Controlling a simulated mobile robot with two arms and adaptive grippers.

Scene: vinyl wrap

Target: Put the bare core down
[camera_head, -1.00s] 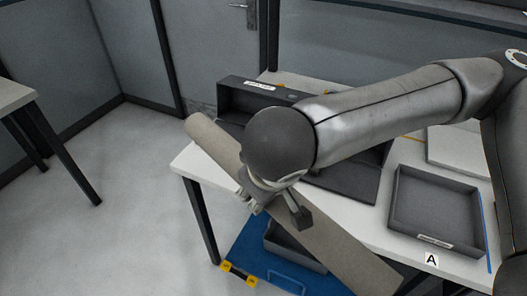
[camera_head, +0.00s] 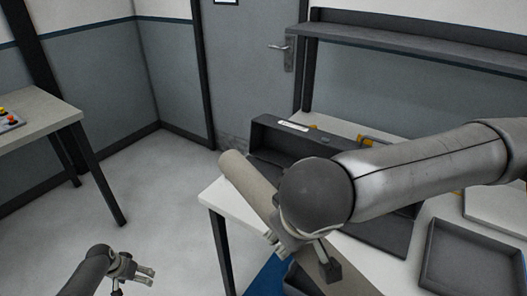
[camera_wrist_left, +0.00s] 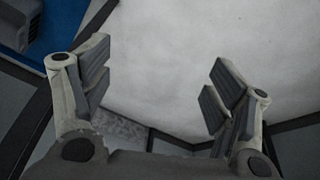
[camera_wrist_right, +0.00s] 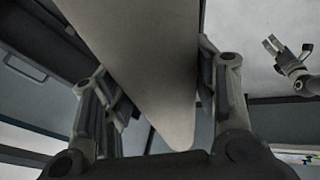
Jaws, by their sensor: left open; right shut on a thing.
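The bare core (camera_head: 247,182) is a long beige-grey tube. In the head view it slants from the table's left corner down to the right, partly hidden behind my right arm. My right gripper (camera_head: 300,252) is shut on the core around its middle. In the right wrist view the core (camera_wrist_right: 150,60) runs between the fingers of my right gripper (camera_wrist_right: 160,100). My left gripper (camera_head: 143,271) is open and empty at the lower left, over the floor and apart from the core. In the left wrist view the fingers of my left gripper (camera_wrist_left: 155,90) stand wide apart with only floor between them.
A white table (camera_head: 222,203) stands below the core, with a dark open box (camera_head: 262,133) at its back and a grey tray (camera_head: 470,258) at the right. Another table (camera_head: 45,120) stands at the left. The floor (camera_head: 160,215) between the tables is clear.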

